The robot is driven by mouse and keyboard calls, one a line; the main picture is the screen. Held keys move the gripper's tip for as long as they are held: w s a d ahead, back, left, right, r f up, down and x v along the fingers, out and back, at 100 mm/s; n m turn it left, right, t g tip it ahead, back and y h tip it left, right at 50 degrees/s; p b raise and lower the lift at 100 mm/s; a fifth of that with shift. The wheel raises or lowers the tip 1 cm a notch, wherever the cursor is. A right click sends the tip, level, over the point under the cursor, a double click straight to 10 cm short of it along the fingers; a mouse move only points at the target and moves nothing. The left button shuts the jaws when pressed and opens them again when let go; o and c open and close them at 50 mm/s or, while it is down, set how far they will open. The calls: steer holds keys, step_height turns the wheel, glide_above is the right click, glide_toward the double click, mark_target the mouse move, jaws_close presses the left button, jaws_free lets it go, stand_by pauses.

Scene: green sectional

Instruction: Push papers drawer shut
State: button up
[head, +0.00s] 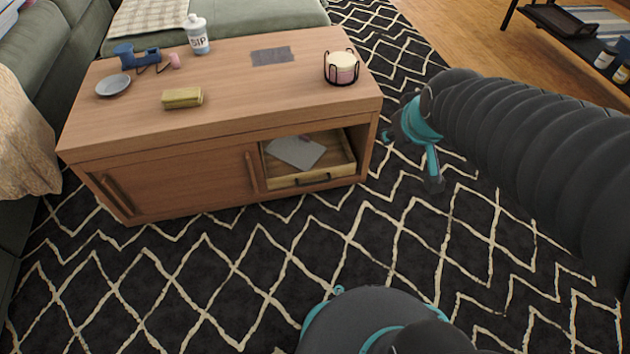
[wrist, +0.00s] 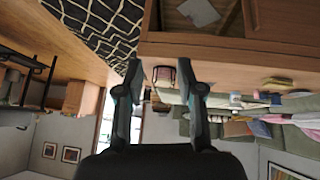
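The papers drawer (head: 311,179) is a light wooden tray with a dark handle on its low front. It sits in the open right-hand bay of the wooden coffee table (head: 225,117), its front near the bay's mouth. How far it stands out is hard to tell. A grey sheet of paper (head: 296,152) lies inside; it also shows at the top of the wrist view (wrist: 199,12). My gripper (head: 412,157) is right of the table's front corner, apart from the drawer, above the rug. In the upside-down wrist view its fingers (wrist: 165,80) are spread with nothing between them.
On the tabletop are a pink candle in a wire holder (head: 341,68), a yellow block (head: 182,97), a dish (head: 113,85), a white bottle (head: 197,34) and a blue tape dispenser (head: 136,56). The patterned rug (head: 240,270) before the table is clear. A green sofa (head: 45,65) stands left.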

steer(key=w+a+f+n+t, duration=0.1)
steer(key=w+a+f+n, duration=0.2)
steer(key=w+f, duration=0.45)
steer(key=w+a+f+n+t+y, duration=0.1)
steer(key=w+a+f+n+t, duration=0.2)
steer(key=w+f, duration=0.45)
steer(key=w+a+f+n, duration=0.35)
steer(key=w+f, duration=0.25)
steer(key=f, duration=0.2)
steer(key=n+t+y+b, duration=0.3)
steer(key=n+t, duration=0.1)
steer(key=n, duration=0.4)
glide_toward(312, 184)
steer(key=x, duration=1)
steer(key=shift+w+a+f, duration=0.1)
steer(key=shift+w+f, duration=0.1)
jaws_close()
